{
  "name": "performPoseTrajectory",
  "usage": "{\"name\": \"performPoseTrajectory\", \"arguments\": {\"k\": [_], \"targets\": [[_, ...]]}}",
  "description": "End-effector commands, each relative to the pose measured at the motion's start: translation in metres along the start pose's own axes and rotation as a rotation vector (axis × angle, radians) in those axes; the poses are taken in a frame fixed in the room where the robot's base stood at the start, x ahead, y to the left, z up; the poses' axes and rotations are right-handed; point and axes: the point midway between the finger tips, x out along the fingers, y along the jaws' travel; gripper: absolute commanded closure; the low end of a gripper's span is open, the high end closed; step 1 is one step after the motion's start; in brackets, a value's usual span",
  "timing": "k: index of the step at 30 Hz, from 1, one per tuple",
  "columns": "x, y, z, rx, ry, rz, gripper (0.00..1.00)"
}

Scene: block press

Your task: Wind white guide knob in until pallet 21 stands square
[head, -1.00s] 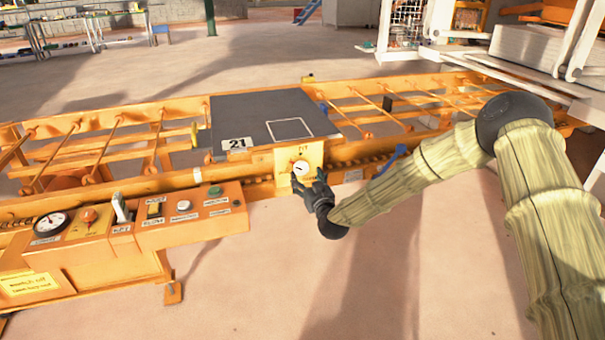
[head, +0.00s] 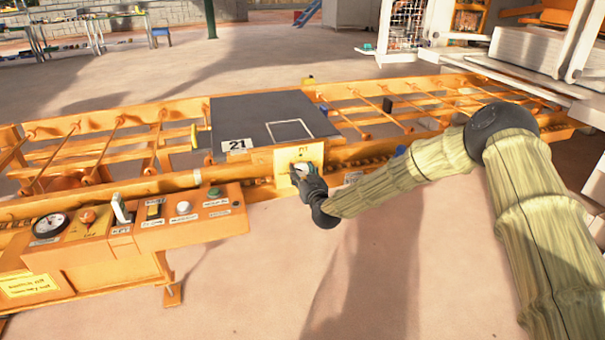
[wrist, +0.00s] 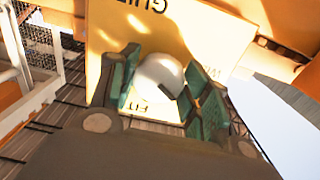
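Pallet 21 (head: 255,118), a dark grey plate with a white "21" label and a white square outline, lies on the orange roller conveyor. It looks slightly skewed to the rails; I cannot tell how far. The white guide knob (wrist: 158,74) is on a yellow plate (wrist: 110,35) at the conveyor's near side, below the pallet. In the head view my gripper (head: 302,172) covers most of the knob. In the wrist view its two green-padded fingers stand on either side of the knob and appear to touch it, so the gripper looks shut on it.
An orange control panel (head: 130,225) with a gauge, switches and buttons stands left of my gripper. The conveyor rollers (head: 410,105) run on to the right toward a white machine (head: 530,50). The floor in front is clear.

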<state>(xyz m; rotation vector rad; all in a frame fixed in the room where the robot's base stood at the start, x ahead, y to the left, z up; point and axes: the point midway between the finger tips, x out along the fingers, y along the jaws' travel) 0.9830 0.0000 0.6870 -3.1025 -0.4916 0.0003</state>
Motion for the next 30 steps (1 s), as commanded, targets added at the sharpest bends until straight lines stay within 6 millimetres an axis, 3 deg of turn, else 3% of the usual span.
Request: {"name": "performPoseTrajectory", "arguments": {"k": [7,18,29,30], "targets": [[-0.0001,0.0001,0.0006,0.031,0.0,0.0,0.77],[-0.0003,-0.0006,0.0006,0.257,0.0,0.0,0.77],[-0.0003,-0.0007,0.0001,0.28,0.0,0.0,0.77],[-0.0003,-0.0006,0.0001,0.28,0.0,0.0,0.49]]}}
